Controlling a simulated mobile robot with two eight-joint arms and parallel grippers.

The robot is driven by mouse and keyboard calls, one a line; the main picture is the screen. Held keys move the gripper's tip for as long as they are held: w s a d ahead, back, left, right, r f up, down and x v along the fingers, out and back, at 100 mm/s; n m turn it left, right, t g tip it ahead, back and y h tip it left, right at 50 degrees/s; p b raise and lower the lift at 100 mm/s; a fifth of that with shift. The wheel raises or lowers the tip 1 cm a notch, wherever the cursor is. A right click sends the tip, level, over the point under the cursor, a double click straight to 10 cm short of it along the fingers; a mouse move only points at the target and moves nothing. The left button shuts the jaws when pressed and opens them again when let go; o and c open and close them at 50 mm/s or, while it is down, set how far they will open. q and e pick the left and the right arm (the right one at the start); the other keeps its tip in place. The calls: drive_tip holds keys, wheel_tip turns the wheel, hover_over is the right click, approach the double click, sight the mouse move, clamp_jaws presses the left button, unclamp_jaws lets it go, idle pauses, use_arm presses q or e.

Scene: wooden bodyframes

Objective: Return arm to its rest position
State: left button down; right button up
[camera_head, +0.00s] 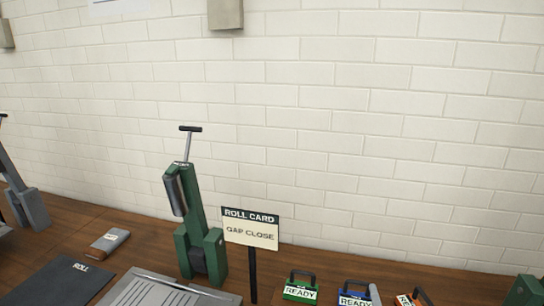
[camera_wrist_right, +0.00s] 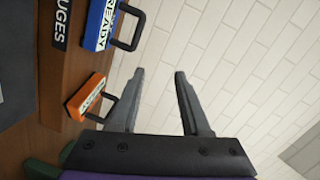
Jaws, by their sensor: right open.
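My right gripper (camera_wrist_right: 160,76) shows in the right wrist view, with its two dark grey fingers spread apart and nothing between them. Behind the fingertips is only the white brick wall. A blue block with a black handle (camera_wrist_right: 98,25) and an orange block with a black handle (camera_wrist_right: 86,97) lie to the left of the fingers in that view, apart from them. In the head view I cannot clearly make out my right gripper; the lower edge there is crowded. My left gripper is in neither view.
On the wooden bench (camera_head: 60,230) stand a green roller tool (camera_head: 194,225), a "ROLL CARD" sign (camera_head: 250,229), a grey tool (camera_head: 28,205), a dark mat (camera_head: 50,282) and a grey tray (camera_head: 165,290). A green "READY" block (camera_head: 300,290) sits at the front. The wall (camera_head: 380,130) rises behind.

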drive_tip(key=s+a+f+n+g+y+p, duration=0.3)
drive_tip(key=s+a+n+g+y, duration=0.3)
drive_tip(key=s+a+n, duration=0.5)
use_arm(q)
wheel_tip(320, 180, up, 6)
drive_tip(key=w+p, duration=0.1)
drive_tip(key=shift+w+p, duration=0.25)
drive_tip(key=shift+p, duration=0.05)
use_arm(e)
drive_tip(key=s+d+f+n+g+h, duration=0.1)
drive_tip(key=s+f+n+g+h, duration=0.1)
drive_tip(key=s, duration=0.5)
drive_tip(key=f+n+g, duration=0.1)
drive_tip(key=n+g, duration=0.1)
drive_tip(key=n, duration=0.1)
drive_tip(key=shift+s+d+n, duration=0.15)
drive_tip(key=shift+s+n, duration=0.1)
drive_tip(key=shift+n, duration=0.05)
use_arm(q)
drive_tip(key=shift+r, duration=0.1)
